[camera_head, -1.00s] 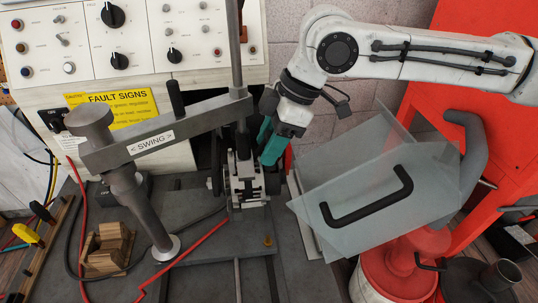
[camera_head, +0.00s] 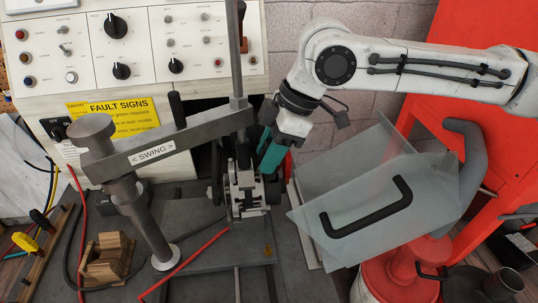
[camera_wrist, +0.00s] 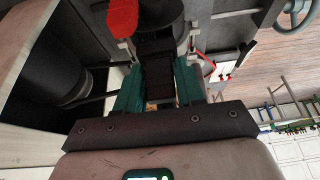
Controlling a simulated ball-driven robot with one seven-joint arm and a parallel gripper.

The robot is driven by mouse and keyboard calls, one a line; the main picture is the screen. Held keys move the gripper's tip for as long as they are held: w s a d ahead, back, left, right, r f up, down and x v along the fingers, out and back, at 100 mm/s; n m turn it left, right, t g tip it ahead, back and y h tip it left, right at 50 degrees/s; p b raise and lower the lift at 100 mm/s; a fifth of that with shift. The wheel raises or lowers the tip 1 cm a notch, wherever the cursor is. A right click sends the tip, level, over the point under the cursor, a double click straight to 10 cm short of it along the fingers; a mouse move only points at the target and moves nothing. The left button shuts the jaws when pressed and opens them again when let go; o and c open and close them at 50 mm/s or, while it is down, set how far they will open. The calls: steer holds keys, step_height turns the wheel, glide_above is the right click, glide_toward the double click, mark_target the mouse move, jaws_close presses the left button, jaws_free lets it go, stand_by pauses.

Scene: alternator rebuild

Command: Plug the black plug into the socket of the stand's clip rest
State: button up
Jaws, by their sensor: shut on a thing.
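My gripper (camera_head: 272,154) has teal fingers and hangs behind the upper right of a metal assembly (camera_head: 246,192) under the swing arm. In the wrist view the teal fingers (camera_wrist: 158,92) stand on both sides of a dark ribbed block (camera_wrist: 160,72), which looks like the black plug, and are shut on it. The plug is hidden in the head view. The stand's grey post (camera_head: 138,215) and swing arm (camera_head: 180,142) stand left of my gripper. I cannot make out the clip rest's socket, or whether the plug touches it.
Clear panels with a black handle (camera_head: 366,207) stand close on the right, before a red cabinet (camera_head: 425,105). A control panel (camera_head: 140,50) rises behind. A wooden block (camera_head: 106,258) and a red cable (camera_head: 187,260) lie at the front left. A red part (camera_wrist: 122,18) is near the fingers.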

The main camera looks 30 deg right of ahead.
mark_target(269, 144)
steer(key=shift+r+p, duration=2)
steer(key=shift+r, duration=0.15)
steer(key=shift+r, duration=0.1)
